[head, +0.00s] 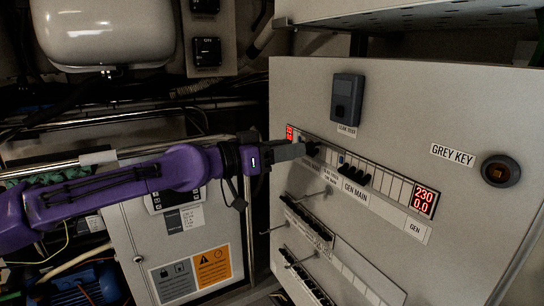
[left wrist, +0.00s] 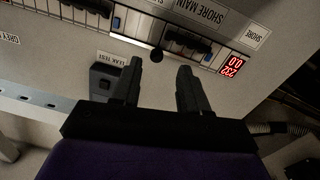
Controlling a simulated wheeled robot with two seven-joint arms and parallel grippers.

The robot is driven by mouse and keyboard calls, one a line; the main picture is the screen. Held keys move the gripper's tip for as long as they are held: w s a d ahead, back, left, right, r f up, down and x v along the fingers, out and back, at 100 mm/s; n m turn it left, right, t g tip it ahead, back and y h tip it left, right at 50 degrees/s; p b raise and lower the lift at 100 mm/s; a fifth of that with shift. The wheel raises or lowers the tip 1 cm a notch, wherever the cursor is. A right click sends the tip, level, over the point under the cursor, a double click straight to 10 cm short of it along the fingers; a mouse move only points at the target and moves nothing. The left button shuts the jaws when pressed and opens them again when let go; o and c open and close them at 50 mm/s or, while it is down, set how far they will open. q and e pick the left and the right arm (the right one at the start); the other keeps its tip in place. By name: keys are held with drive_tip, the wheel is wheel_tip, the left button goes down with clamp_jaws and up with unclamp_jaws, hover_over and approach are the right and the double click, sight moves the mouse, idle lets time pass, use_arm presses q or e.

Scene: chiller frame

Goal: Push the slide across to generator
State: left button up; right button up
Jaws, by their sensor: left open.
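The slide (left wrist: 135,43) is a pale bar with a round dark knob (left wrist: 156,56) at its shore end. It runs along the breaker row between the shore main breakers (left wrist: 187,42) and the generator main breakers (left wrist: 90,6), which also show in the head view (head: 354,176). My left gripper (left wrist: 160,68) is open, with its two fingertips on either side of the knob in the picture. I cannot tell if either touches it. In the head view my left gripper (head: 298,151) is at the row's left end and hides part of it. My right gripper is not in view.
A red display (head: 424,201) is at the generator end and another (left wrist: 232,65) at the shore end. The leak test box (head: 347,98) sticks out above the row. A grey key switch (head: 501,171) is at right. Lower breaker rows (head: 306,222) have protruding rods.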

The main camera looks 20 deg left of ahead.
use_arm(q)
drive_tip(key=b+v, duration=0.1)
drive_tip(key=v, duration=0.5)
drive_tip(key=shift+s+a+r, duration=0.1)
drive_tip(key=shift+a, duration=0.05)
